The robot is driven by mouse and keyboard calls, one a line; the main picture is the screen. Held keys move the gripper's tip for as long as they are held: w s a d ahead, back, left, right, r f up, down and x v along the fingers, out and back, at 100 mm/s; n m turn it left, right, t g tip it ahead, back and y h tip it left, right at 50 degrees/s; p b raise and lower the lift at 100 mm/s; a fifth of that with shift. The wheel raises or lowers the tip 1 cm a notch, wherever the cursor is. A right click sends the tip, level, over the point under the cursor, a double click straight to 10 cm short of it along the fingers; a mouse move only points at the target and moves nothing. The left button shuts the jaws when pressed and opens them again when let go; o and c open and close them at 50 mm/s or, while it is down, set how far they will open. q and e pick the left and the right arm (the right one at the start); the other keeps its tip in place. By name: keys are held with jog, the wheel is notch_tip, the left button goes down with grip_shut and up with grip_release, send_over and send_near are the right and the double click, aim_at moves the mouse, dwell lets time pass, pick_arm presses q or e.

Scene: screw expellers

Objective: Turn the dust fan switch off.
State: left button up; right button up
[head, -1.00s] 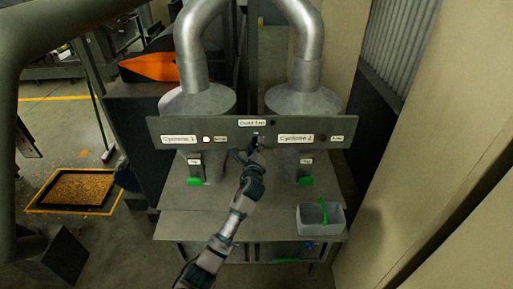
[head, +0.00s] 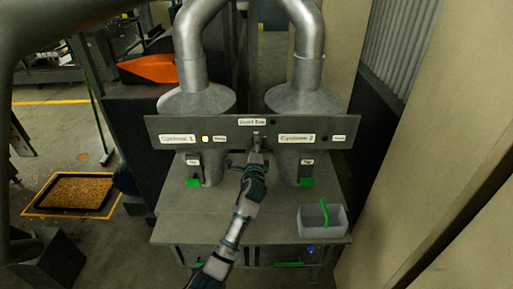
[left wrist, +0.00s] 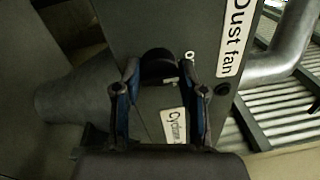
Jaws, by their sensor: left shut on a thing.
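The dust fan switch (head: 257,136) sits at the middle of the grey control panel (head: 365,131), under the "Dust fan" label (head: 252,121). My left gripper (head: 257,149) reaches it from below and in front, and covers part of it. In the left wrist view, the dark round switch knob (left wrist: 158,63) lies between the two fingers of my left gripper (left wrist: 160,78), near their tips. The fingers are shut on the knob. Part of the switch is hidden, so its exact setting is hard to read. My right gripper is out of view.
"Cyclone 1" (head: 177,139) and "Cyclone 2" (head: 297,138) labels flank the switch. A lit lamp (head: 205,138) is beside Cyclone 1. Two metal cyclones with pipes (head: 195,60) stand behind. A clear bin with green handle (head: 335,222) stands front right on the grey table (head: 180,229).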

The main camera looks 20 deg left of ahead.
pick_arm(q)
jog(key=shift+f, duration=0.45)
jog(key=o, duration=1.1)
jog(key=shift+r, duration=0.15)
jog(key=shift+a, duration=0.1)
jog(key=v, duration=1.1)
jog(key=shift+s, duration=0.4)
